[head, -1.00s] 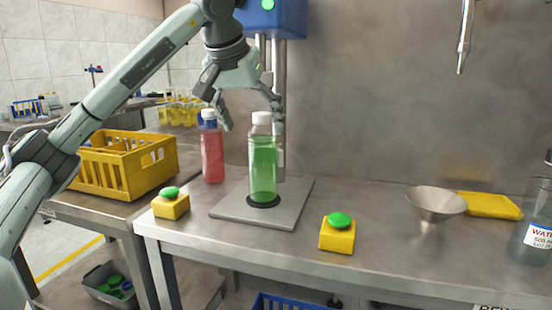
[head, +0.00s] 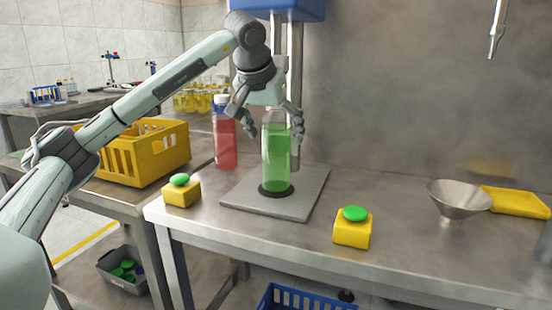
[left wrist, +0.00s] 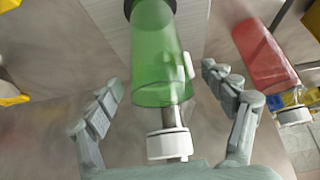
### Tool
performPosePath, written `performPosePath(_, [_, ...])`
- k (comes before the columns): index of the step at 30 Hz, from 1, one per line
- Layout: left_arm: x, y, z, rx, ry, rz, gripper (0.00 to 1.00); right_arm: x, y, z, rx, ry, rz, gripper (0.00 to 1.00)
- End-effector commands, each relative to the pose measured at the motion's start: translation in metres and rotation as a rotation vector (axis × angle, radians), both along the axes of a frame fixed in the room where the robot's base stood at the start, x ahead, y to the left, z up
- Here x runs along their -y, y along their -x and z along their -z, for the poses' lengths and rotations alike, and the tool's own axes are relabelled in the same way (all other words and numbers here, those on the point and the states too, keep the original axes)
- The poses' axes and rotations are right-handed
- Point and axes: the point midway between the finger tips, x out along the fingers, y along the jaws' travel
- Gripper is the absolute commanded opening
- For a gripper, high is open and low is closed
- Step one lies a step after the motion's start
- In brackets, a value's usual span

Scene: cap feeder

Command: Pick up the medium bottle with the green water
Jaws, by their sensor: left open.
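The bottle with green water (head: 276,160) stands upright on the black ring of the metal plate (head: 306,190) in the head view. My left gripper (head: 271,132) is open, with its fingers coming down on both sides of the bottle's upper part and hiding its cap in the head view. In the left wrist view the green bottle (left wrist: 158,60) lies between the two open fingers (left wrist: 165,100), with its white cap (left wrist: 169,145) close to the palm. I see no clear finger contact. My right gripper is not in view.
A red bottle (head: 224,145) with a white cap stands just behind left of the green one. Yellow boxes with green buttons (head: 182,192) (head: 353,230) flank the plate. A blue press head (head: 300,9) hangs above. A metal funnel (head: 459,200) and yellow tray (head: 515,203) are at right.

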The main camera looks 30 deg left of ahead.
Motion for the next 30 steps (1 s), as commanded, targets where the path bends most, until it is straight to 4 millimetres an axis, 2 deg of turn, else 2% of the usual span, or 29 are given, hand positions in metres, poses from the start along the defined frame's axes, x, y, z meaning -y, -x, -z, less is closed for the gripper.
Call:
performPosePath(3, [-0.0002,0.0002,-0.0002,0.0,0.0,0.0,0.82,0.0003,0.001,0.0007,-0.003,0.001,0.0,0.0])
performPosePath(23, [-0.0001,0.0002,-0.0005,0.0,0.001,-0.001,0.01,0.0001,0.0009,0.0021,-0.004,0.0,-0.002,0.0])
performPosePath(30, [-0.0001,-0.0001,-0.0024,0.004,0.001,-0.001,0.0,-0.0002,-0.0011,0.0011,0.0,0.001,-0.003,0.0])
